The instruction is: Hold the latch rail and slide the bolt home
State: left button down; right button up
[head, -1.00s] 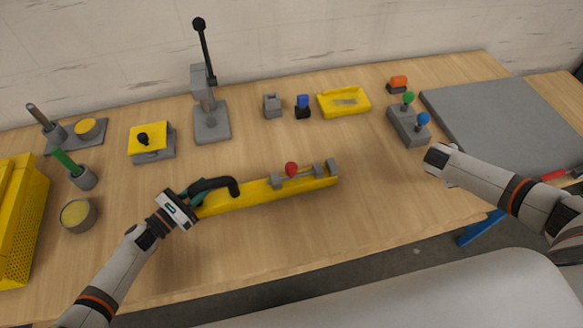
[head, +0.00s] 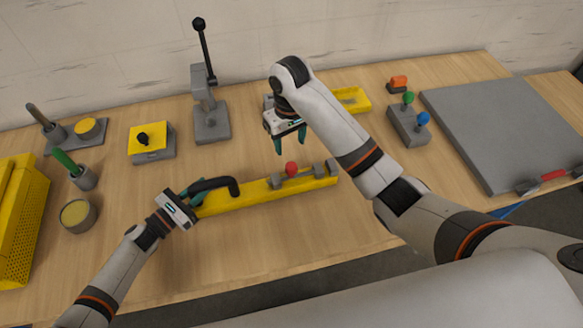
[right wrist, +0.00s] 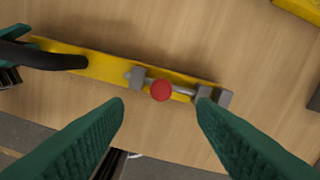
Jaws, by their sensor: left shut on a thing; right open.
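The yellow latch rail (head: 250,197) lies on the bench, with a black handle (head: 214,184) at its left end. My left gripper (head: 194,196) is shut on the rail's left end by the handle. The bolt with its red knob (head: 291,168) sits in grey brackets on the rail; the red knob also shows in the right wrist view (right wrist: 161,90). A grey end block (head: 332,167) stands at the rail's right end. My right gripper (head: 291,143) is open and empty above and behind the knob. In the right wrist view the knob appears between the open fingers, beyond their tips.
A grey lever press (head: 210,115) and a yellow-topped box (head: 150,141) stand behind the rail. A yellow tray (head: 352,101) is partly behind my right arm. A grey box with green and blue knobs (head: 408,125) stands right. Bench in front of the rail is clear.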

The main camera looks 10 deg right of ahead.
aim_at(292, 165)
jog(key=f, duration=1.2)
jog(key=shift+s+d, duration=0.1)
jog(key=shift+s, duration=0.1)
jog(key=shift+d+r, duration=0.1)
grip_shut()
